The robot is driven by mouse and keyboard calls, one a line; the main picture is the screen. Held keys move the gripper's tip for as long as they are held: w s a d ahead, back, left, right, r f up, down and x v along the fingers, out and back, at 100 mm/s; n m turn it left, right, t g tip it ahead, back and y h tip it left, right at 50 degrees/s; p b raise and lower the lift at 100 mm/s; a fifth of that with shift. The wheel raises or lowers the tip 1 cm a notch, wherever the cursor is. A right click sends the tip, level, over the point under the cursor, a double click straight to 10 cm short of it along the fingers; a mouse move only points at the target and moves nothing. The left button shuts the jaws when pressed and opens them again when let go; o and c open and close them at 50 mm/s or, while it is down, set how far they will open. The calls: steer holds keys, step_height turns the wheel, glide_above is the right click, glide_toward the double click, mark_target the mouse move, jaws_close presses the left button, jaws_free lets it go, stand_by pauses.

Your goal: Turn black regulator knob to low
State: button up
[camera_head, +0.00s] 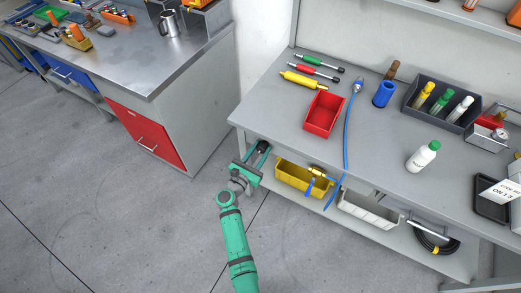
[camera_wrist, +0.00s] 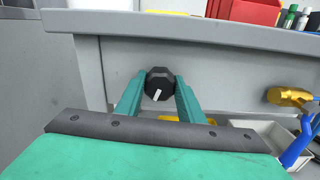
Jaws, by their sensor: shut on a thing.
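The black regulator knob (camera_wrist: 160,84) is on the grey front panel under the worktop edge, with a white pointer mark slanting from its middle toward the lower left. In the wrist view my gripper (camera_wrist: 160,90) has its two green fingers on the left and right sides of the knob, shut on it. In the head view my gripper (camera_head: 258,158) is at the left end of the right workbench, below the tabletop; a dark part shows at the fingertips. I see no readable low marking around the knob.
The grey workbench (camera_head: 385,125) carries a red bin (camera_head: 323,113), a white bottle (camera_head: 422,157) and tools. A yellow bin (camera_head: 293,178) and a white bin (camera_head: 365,215) sit beneath it. A blue hose (camera_head: 347,135) hangs over its front edge. The floor at left is clear.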

steer(key=shift+n, duration=0.3)
steer(key=n, duration=1.2)
steer(key=shift+a+n, duration=0.1)
steer(key=shift+n, duration=0.3)
steer(key=n, duration=0.4)
steer(key=shift+f, duration=0.15)
steer(key=shift+n, duration=2)
steer(key=o, duration=1.1)
steer(key=shift+c, duration=0.2)
